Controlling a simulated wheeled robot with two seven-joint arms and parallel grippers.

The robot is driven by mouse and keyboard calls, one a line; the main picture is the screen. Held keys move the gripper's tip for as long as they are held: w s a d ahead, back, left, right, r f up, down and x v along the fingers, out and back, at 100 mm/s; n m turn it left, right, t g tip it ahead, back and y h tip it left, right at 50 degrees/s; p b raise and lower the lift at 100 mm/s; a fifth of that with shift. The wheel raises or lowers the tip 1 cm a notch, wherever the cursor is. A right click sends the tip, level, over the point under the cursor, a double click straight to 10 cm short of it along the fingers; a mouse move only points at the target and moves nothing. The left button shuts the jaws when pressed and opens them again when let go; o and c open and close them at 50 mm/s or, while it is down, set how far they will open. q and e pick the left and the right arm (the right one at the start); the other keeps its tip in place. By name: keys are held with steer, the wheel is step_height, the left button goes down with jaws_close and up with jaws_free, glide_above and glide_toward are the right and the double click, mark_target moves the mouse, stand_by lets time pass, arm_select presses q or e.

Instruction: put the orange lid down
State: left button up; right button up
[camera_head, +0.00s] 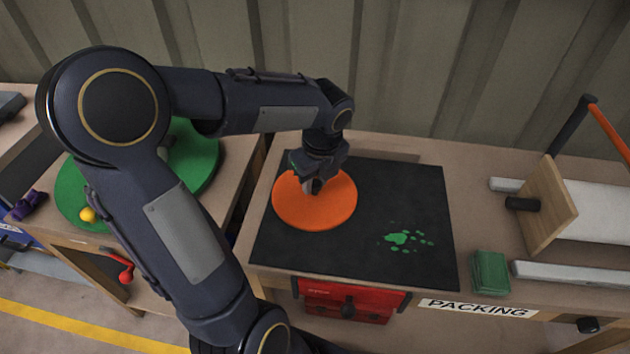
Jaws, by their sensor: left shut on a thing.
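The orange lid (325,212) is a flat round disc over the left part of a black mat (350,255) on the packing bench. My left gripper (312,186) comes down from above and is shut on the lid near its middle. The fingers hide what they grip there. I cannot tell whether the lid rests on the mat or is held just above it. My right gripper is not in view.
A green splatter (400,238) marks the mat's right half. A green block (490,272) stands right of the mat. A roll with a wooden end plate (545,205) is farther right. A green disc (200,165) lies on the left bench, with a yellow ball (87,214).

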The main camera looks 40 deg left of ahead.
mark_target(320, 199)
arm_select(q)
steer(key=shift+f, duration=0.2)
steer(key=o, duration=1)
steer(key=shift+r, duration=0.1)
steer(key=shift+c, duration=0.2)
steer(key=shift+r, duration=0.55)
step_height(320, 199, up, 11)
steer(key=d+p, duration=0.2)
steer(key=p, duration=0.2)
steer(key=s+d+f+n+t+h, duration=0.2)
steer(key=s+d+n, duration=0.2)
steer(key=s+n, duration=0.3)
steer(key=s+d+f+n+t+h, duration=0.2)
steer(key=s+n, duration=0.5)
steer(key=n, duration=0.9)
steer(key=d+t+h, duration=0.1)
steer(key=d, duration=0.1)
steer(key=shift+d+f+h, duration=0.25)
steer(key=shift+d+h, duration=0.05)
steer(key=shift+d, duration=0.05)
